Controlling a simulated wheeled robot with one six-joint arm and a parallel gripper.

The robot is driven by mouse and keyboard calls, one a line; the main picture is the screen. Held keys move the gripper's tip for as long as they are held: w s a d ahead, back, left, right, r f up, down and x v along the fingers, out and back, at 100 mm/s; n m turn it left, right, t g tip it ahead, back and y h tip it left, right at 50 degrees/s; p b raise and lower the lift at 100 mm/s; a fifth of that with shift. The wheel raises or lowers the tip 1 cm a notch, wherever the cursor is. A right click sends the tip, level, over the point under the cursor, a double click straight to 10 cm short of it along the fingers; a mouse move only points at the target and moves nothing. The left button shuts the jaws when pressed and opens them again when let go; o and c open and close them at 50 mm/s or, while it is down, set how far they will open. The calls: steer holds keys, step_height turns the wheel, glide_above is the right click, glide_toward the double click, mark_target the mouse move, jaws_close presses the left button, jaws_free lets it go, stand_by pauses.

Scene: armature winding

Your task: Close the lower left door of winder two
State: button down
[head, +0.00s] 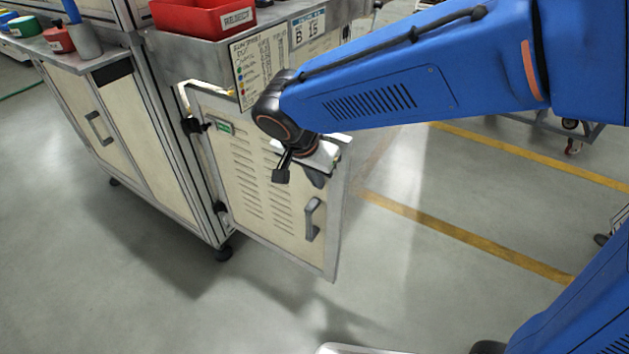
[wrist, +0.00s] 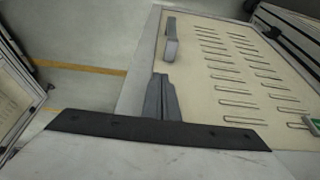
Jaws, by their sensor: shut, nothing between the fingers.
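The open door (head: 270,190) is a cream louvred panel in a grey frame, swung out from the cabinet corner, with hinges along its left side in the head view. Its grey bar handle (head: 313,219) is near the free edge. In the wrist view the door face (wrist: 205,70) fills the upper right, with the handle (wrist: 171,42) ahead of the fingers. My gripper (head: 316,180) is at the door's upper free corner, over its face. Its fingers (wrist: 160,98) are shut and empty. I cannot tell whether they touch the door. The cabinet opening is hidden.
The winder bench (head: 135,150) stands left, with a closed door beside the hinge side. A red bin (head: 203,17) and a sign with a colour chart (head: 265,65) are above the door. Open floor with yellow lines (head: 470,235) lies to the right. A wheeled cart (head: 560,128) stands behind.

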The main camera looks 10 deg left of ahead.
steer(key=w+d+n+y, duration=0.1)
steer(key=w+d+n, duration=0.15)
steer(key=w, duration=0.75)
steer(key=w+d+n+y, duration=0.1)
steer(key=w+d+n, duration=0.15)
steer(key=w, duration=0.85)
steer(key=w+a+n+y, duration=0.1)
steer(key=w+a+n, duration=0.1)
steer(key=w, duration=0.7)
steer(key=w+a+n, duration=0.3)
steer(key=w+a, duration=0.1)
steer(key=w, duration=0.6)
steer(key=shift+a+n+y, duration=0.2)
steer(key=shift+n+y, duration=0.1)
steer(key=shift+y, duration=0.1)
steer(key=shift+s, duration=0.15)
